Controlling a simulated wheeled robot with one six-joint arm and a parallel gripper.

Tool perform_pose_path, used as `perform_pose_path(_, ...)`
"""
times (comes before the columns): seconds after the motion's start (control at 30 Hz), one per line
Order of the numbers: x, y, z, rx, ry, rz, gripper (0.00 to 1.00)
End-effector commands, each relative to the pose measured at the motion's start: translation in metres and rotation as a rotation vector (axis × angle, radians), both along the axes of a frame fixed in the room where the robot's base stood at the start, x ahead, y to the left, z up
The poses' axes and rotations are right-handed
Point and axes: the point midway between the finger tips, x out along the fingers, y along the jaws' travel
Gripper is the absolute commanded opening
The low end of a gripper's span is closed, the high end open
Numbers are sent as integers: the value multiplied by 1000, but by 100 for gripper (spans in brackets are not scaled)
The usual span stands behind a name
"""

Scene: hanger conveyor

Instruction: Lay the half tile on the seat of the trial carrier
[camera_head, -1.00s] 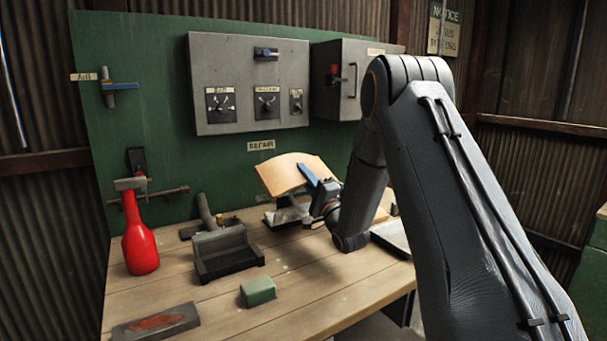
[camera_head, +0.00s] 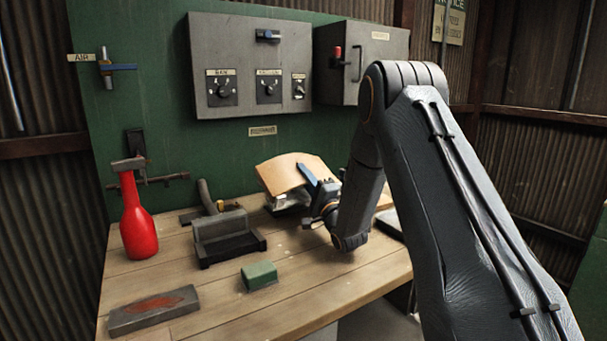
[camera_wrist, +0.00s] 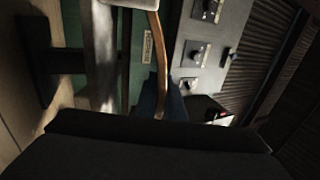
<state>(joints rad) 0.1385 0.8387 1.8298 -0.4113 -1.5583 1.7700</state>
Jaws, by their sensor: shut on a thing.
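The half tile (camera_head: 290,172) is a curved, tan-orange piece above the back of the bench in the head view. My gripper (camera_head: 312,174), with blue fingers, is shut on its right side. In the wrist view, the tile shows as a thin brown edge (camera_wrist: 162,62). Close beneath the tile is a grey metal piece (camera_head: 283,203), probably the trial carrier's seat. The tile and my arm partly hide it. I cannot tell whether the tile touches it.
On the wooden bench (camera_head: 320,283) stand a dark grey stepped block (camera_head: 228,240), a green block (camera_head: 259,275), a red bottle-shaped object (camera_head: 136,222) and a flat grey block with a red mark (camera_head: 153,310). Grey control boxes (camera_head: 250,65) hang behind.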

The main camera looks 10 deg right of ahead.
Motion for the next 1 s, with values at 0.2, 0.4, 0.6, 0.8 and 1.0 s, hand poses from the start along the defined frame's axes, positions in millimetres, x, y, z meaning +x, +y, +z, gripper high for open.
perform_pose_path(0.2, 0, 0, 3, 1, -5, 0, 21)
perform_pose_path(0.4, 0, 0, 2, 0, -3, 0, 31)
perform_pose_path(0.6, -2, -1, -2, 0, 3, -1, 31)
perform_pose_path(0.8, -23, -9, -13, 1, 1, -3, 31)
perform_pose_path(1.0, -51, -18, -25, 1, 0, -2, 31)
